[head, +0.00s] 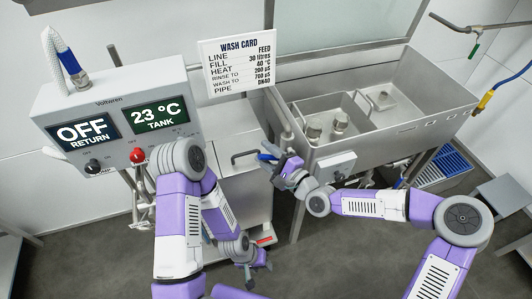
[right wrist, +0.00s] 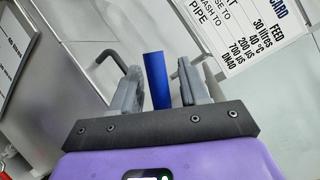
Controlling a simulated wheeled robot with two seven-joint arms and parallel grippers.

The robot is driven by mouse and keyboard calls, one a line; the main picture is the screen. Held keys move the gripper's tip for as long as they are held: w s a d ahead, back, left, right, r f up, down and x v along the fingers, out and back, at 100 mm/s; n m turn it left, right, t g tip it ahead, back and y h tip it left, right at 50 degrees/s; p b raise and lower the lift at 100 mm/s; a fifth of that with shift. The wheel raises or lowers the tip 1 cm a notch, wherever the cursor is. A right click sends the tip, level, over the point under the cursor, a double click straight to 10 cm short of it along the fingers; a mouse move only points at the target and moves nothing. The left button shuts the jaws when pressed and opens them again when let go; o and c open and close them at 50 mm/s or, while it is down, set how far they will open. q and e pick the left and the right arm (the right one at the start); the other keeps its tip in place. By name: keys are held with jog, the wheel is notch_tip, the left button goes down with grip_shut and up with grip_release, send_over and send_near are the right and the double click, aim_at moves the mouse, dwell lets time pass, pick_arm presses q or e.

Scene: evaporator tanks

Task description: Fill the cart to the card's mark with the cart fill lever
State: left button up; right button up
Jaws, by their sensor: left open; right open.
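The wash card (head: 238,65) on the back wall reads FILL 30 litres. A blue lever handle (head: 267,156) shows at the right gripper; I take it for the cart fill lever. In the right wrist view the blue handle (right wrist: 154,80) stands between the two grey fingers, with a gap on both sides. My right gripper (head: 276,162) is open around it, and its fingers partly hide it in the head view. My left gripper (head: 259,276) is open and empty, low down over the floor. I cannot make out a fill level.
A control box (head: 110,98) at the left shows OFF RETURN and 23 °C TANK, with a red knob (head: 137,154). A steel cabinet with a bar handle (head: 245,154) stands behind my arms. An open steel tank (head: 440,104) is at the right, with a blue crate (head: 447,165) below.

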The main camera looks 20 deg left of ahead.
aim_at(272, 159)
jog(key=p+v, duration=0.1)
jog(key=v, duration=0.6)
jog(key=shift+d, duration=0.15)
dwell(7.2)
